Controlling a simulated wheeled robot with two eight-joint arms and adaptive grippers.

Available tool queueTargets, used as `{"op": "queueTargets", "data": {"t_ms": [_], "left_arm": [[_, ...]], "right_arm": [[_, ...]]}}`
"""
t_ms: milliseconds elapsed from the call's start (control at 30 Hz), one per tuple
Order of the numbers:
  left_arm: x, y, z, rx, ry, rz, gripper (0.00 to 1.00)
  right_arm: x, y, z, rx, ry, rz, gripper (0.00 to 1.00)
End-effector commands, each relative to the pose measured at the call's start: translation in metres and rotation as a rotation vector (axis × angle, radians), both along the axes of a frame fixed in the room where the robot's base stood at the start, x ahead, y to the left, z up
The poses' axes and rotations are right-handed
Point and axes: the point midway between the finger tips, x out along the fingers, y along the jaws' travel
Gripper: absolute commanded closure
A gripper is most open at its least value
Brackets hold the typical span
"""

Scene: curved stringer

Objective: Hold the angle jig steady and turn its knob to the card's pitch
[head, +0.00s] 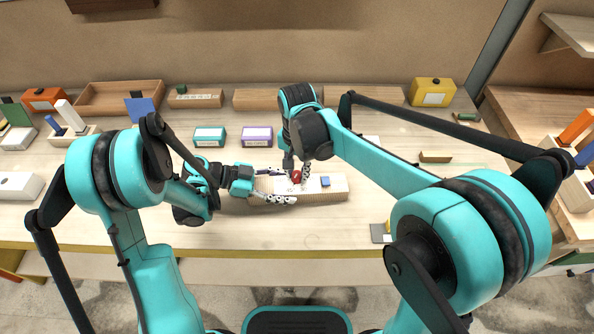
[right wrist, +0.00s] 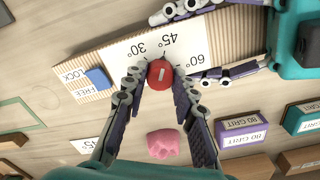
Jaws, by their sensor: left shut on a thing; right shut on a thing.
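The angle jig (head: 335,188) is a ribbed wooden block with a white face at the table's front. The right wrist view shows its face (right wrist: 125,52) marked 30°, 45° and 60°. Its red knob (right wrist: 160,73) has a white line pointing roughly toward the 45° mark; I cannot tell exactly. A blue slider (right wrist: 97,78) sits beside the words LOCK and FREE. My left gripper (head: 288,189) holds the jig across its left end. My right gripper (right wrist: 159,80) comes from above, shut on the knob. A white card (right wrist: 90,149) is partly hidden by my right finger.
A pink lump (right wrist: 165,143) lies behind the jig. Teal (head: 209,136) and purple (head: 257,136) grit boxes stand behind. A wooden tray (head: 118,98) and a yellow box (head: 432,92) are at the back.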

Motion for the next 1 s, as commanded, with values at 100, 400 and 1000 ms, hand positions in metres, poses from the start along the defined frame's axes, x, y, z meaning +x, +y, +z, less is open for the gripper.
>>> {"op": "queueTargets", "data": {"t_ms": [100, 400, 1000], "left_arm": [[-0.001, 0.0, -0.001, 0.002, 0.001, -0.002, 0.94], [-0.001, 0.0, -0.001, 0.002, 0.001, -0.002, 0.94], [0.0, 0.0, -0.001, 0.002, 0.001, -0.001, 0.94]], "right_arm": [[0.0, 0.0, 0.0, 0.0, -0.001, -0.001, 1.0], [0.0, 0.0, 0.0, 0.0, -0.001, -0.001, 0.52], [0.0, 0.0, 0.087, 0.0, -0.001, -0.001, 0.52]]}}
